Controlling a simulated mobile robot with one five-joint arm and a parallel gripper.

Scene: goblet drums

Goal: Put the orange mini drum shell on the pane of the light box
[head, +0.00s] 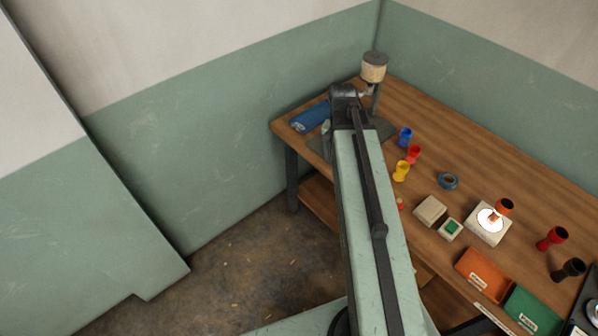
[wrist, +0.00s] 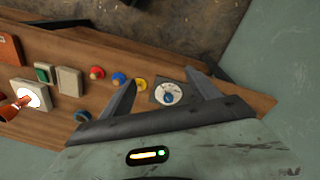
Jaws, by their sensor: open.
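The orange mini drum shell (head: 505,205) stands upright, its narrow foot appearing to rest on the bright pane of the light box (head: 475,232). In the wrist view the orange shell (wrist: 10,110) is at the left edge, with its foot over the glowing pane of the light box (wrist: 18,88). My gripper (wrist: 160,76) is open and empty, its two fingers spread wide, well away from the shell. A round whitish thing with a blue centre (wrist: 168,97) shows between the fingers. In the head view my arm hides the gripper.
Blue (head: 405,137), red (head: 413,154) and yellow (head: 401,171) shells stand on the workbench. A tape roll (head: 448,180), a pale block (head: 430,210), and orange (head: 483,272) and green (head: 532,312) trays lie around the light box. Dark red (head: 552,238) and black (head: 569,269) shells stand to its right.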

